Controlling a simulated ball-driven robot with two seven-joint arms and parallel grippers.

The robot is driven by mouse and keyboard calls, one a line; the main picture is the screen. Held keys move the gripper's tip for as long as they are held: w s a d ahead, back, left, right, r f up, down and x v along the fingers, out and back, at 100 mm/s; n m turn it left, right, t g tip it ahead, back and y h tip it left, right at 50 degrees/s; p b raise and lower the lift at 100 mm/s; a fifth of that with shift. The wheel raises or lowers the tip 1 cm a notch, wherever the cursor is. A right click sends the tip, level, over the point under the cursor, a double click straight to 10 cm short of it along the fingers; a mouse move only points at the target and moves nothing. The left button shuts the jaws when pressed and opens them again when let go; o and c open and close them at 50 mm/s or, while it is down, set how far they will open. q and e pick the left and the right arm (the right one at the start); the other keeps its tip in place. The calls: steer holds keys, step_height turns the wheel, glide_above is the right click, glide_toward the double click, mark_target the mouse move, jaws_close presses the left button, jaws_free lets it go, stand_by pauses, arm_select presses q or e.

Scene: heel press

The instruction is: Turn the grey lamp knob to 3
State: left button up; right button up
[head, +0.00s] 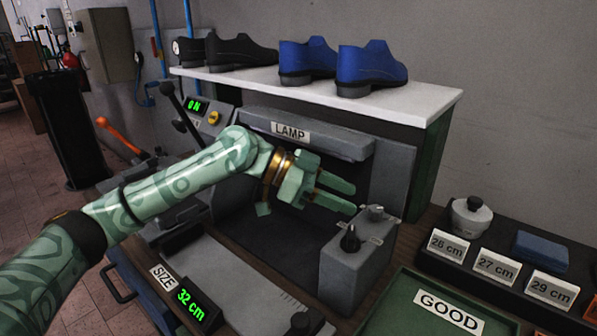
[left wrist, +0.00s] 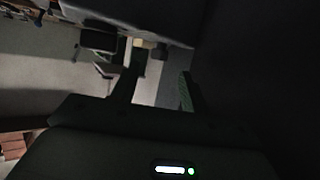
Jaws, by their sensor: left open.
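The grey lamp knob (head: 375,212) sits on top of a grey box (head: 350,275) at the right end of the press, under the LAMP label (head: 291,131). A black knob (head: 351,240) is on the same box, nearer to me. My left gripper (head: 353,198) is open, its fingers pointing right, with the tips just left of and slightly above the grey knob in the picture. I cannot tell whether they touch it. The number marks around the knob are too small to read. The left wrist view is dark and does not clearly show the knob. My right gripper is not in view.
A white shelf (head: 320,92) with black and blue shoes (head: 372,66) is above the press. A green GOOD tray (head: 405,300) lies at the front right, beside size cards (head: 497,265) and a lidded pot (head: 471,216). A SIZE display (head: 190,303) is in front.

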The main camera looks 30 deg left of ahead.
arm_select(q)
steer(key=p+v, duration=0.1)
steer(key=v, duration=1)
steer(key=shift+s+a+p, duration=0.15)
steer(key=shift+a+p, duration=0.15)
steer(key=shift+p, duration=0.1)
steer(key=shift+r, duration=0.1)
